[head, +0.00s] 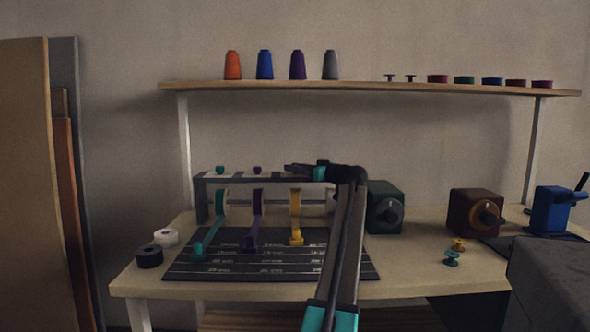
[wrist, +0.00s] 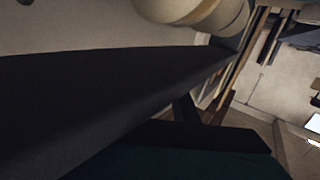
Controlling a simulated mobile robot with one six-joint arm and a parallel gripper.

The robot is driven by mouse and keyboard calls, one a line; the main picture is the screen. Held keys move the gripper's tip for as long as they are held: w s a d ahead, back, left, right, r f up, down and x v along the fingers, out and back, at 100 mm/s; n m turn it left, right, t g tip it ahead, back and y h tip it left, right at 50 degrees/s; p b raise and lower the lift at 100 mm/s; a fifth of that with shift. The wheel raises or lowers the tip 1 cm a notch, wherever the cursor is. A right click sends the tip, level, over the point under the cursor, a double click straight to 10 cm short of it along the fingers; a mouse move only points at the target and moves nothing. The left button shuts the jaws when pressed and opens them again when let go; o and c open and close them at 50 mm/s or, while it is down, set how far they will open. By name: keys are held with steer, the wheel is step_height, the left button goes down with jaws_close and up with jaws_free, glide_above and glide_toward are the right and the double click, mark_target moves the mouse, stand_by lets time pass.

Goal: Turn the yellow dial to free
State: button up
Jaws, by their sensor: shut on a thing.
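The rack (head: 240,179) stands at the back of the table, with a teal dial (head: 220,170) and a purple dial (head: 257,170) on top. Teal, purple and yellow ribbons (head: 296,220) hang from it onto a dark printed mat (head: 215,268). My gripper (head: 298,168) is at the rack's top, above the yellow ribbon, shut on the dial there. That dial, the yellow one by its place in the row, is hidden behind my gripper, so its setting cannot be read. The wrist view is mostly dark surfaces and does not show the dial.
A green box (head: 385,205) with a knob stands right of the rack, then a brown box (head: 470,208) and a blue device (head: 552,208). Small spools (head: 452,258) and two tape rolls (head: 150,257) lie on the table. A shelf (head: 360,88) with cones runs above.

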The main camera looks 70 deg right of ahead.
steer(key=shift+s+a, duration=0.1)
steer(key=shift+a, duration=0.05)
steer(key=o, duration=1.1)
steer(key=shift+s+r, duration=0.1)
steer(key=shift+c, duration=0.2)
steer(key=p+v, duration=0.2)
steer(key=v, duration=1.1)
steer(key=shift+s+p, duration=0.3)
steer(key=shift+s, duration=0.05)
steer(key=shift+a, duration=0.1)
